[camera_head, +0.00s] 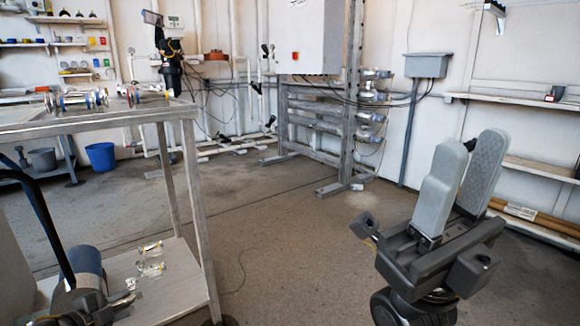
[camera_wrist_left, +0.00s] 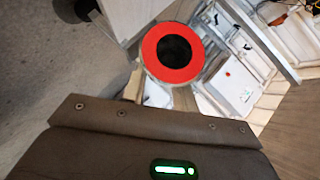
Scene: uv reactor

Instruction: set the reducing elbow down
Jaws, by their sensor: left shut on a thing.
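The reducing elbow shows in the left wrist view as a round end with a red rim (camera_wrist_left: 151,48) around a dark opening. The rest of its body is mostly hidden behind the rim. My left gripper (camera_wrist_left: 158,90) is shut on it, just below the rim in that view. In the head view my left arm is at the lower left, beside the metal cart (camera_head: 197,215), and the elbow cannot be made out clearly there. My right gripper (camera_head: 473,145) is at the right, its two grey fingers pointing up and apart, with nothing seen between them.
The cart's upper top holds several metal fittings (camera_head: 75,100) at its far side. Small shiny fittings (camera_head: 150,258) lie on its lower shelf. A blue bucket (camera_head: 101,156) stands behind. The floor between cart and right gripper is clear. Wall shelves (camera_head: 510,105) are at right.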

